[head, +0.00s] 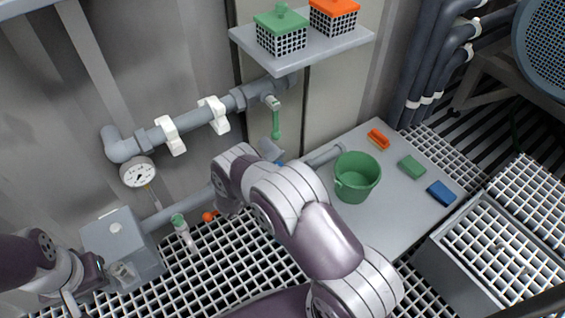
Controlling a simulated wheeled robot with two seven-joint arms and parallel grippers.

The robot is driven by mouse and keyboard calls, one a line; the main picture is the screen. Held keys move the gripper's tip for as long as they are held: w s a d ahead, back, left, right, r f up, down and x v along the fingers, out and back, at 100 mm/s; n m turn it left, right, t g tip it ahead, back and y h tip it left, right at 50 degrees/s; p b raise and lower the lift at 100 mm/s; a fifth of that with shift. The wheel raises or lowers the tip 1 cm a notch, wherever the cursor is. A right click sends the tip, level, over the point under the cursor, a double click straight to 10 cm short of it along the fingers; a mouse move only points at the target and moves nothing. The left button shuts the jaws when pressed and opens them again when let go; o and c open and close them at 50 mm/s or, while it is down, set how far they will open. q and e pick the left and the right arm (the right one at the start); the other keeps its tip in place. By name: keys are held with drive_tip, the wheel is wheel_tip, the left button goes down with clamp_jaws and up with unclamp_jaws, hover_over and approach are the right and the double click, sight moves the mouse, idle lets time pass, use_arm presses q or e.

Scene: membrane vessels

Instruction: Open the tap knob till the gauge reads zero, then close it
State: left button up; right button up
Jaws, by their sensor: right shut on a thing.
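The round white gauge (138,172) sits below the upper pipe at the left; its needle is too small to read. A tap with a green handle (276,120) hangs from the right end of the upper pipe. A small orange knob (208,216) shows low by the lower pipe, right beside my right wrist. My right arm reaches across the middle, and its wrist (230,190) hides the jaws and what they are shut on. My left gripper (121,271) is at the lower left, in front of a grey box; its jaw opening is unclear.
A green bucket (357,177) stands on a grey platform (330,217), with orange, green and blue blocks to its right. A green-topped fitting (180,222) stands over the grating. A shelf (320,50) holds two lidded baskets. A grate-topped box (475,250) is at the lower right.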

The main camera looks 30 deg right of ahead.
drive_tip(key=o, duration=1)
drive_tip(key=shift+c, duration=0.2)
drive_tip(key=s+d+r+p, duration=0.5)
drive_tip(key=s+r+p, duration=0.5)
drive_tip(key=r, duration=0.1)
drive_tip(key=shift+s, duration=0.25)
